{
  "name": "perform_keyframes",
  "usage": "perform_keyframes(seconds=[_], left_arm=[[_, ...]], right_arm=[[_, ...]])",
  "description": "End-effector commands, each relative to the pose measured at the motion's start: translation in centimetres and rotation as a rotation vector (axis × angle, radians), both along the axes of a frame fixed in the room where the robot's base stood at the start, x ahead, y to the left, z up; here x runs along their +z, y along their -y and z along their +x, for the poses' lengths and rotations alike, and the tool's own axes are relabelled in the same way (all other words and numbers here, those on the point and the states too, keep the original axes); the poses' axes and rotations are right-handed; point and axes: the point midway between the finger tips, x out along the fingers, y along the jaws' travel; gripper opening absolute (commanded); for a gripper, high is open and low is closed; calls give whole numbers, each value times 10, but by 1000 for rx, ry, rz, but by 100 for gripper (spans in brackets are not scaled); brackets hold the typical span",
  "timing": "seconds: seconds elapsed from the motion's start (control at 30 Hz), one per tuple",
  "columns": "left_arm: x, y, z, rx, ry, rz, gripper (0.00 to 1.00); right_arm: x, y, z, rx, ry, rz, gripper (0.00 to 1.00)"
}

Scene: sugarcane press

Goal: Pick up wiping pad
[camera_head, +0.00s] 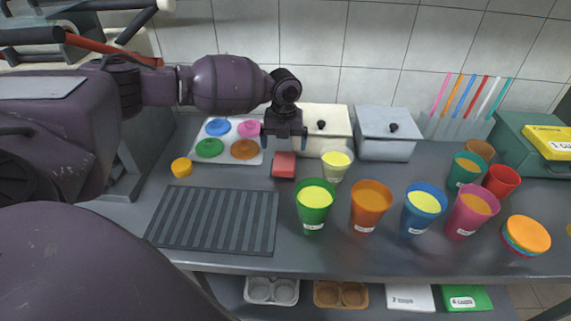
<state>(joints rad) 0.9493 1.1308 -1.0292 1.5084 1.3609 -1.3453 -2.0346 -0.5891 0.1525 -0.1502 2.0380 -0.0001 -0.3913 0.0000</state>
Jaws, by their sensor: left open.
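A small red block-like pad (284,165), which looks like the wiping pad, lies flat on the grey counter behind the green cup. My left gripper (284,142) reaches in from the left and points down over the pad. Its two fingers are apart, one toward each side of the pad, with nothing seen between them. The fingertips look just above or behind the pad's far edge; I cannot tell the exact height. My right gripper is not in view.
A pale tray (215,157) with coloured lids lies left of the pad. A cream lidded box (325,118) stands behind it. A small pale cup (336,163) is close on the right, and a green cup (314,207) in front. A ribbed dark mat (215,222) lies front left.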

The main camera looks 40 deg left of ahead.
Motion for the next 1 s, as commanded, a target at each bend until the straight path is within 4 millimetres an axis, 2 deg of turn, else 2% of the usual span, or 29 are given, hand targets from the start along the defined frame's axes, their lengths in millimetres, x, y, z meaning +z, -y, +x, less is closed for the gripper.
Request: perform_keyframes(seconds=[0.03, 0.1, 0.37, 0.6, 0.7, 0.9, 1.0], left_arm=[[-10, 1, 0, -1, -3, -1, 99], [-17, 1, 0, -1, -2, 0, 99], [-34, -1, 2, -1, -2, 0, 99], [-66, -2, 4, 0, -3, -2, 99], [-72, -3, 4, 0, -2, 0, 99], [-71, -3, 4, 0, -1, -1, 99], [-71, -3, 4, 0, -1, -1, 84]], right_arm=[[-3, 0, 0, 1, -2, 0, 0], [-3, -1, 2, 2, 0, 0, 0], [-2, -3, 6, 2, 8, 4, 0], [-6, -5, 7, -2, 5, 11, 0], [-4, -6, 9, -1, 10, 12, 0], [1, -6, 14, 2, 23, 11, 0], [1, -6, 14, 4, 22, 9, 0]])
